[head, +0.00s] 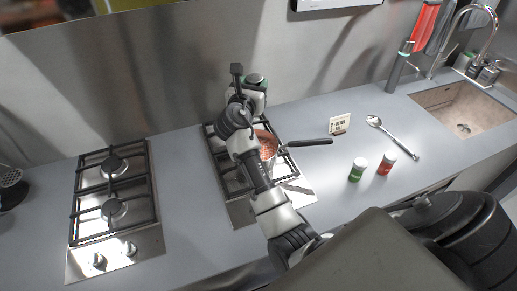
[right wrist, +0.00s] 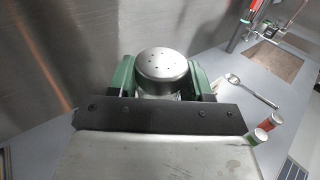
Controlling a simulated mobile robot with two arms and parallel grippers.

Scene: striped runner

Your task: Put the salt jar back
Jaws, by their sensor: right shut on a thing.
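My right gripper (head: 256,84) is shut on the salt jar and holds it above the back of the right hob. The jar's silver, domed lid with small holes (right wrist: 167,70) shows between the green fingers in the right wrist view. The jar's lower body is mostly hidden by the gripper. Below my right arm, a pan of red food (head: 267,148) sits on the right hob (head: 240,212), partly covered by the arm. My left gripper is out of view.
A green jar (head: 357,169) and a red jar (head: 386,163), both white-capped, stand right of the hob. Behind them are a small card (head: 340,124) and a spoon (head: 393,138). The pan handle (head: 310,142) points right.

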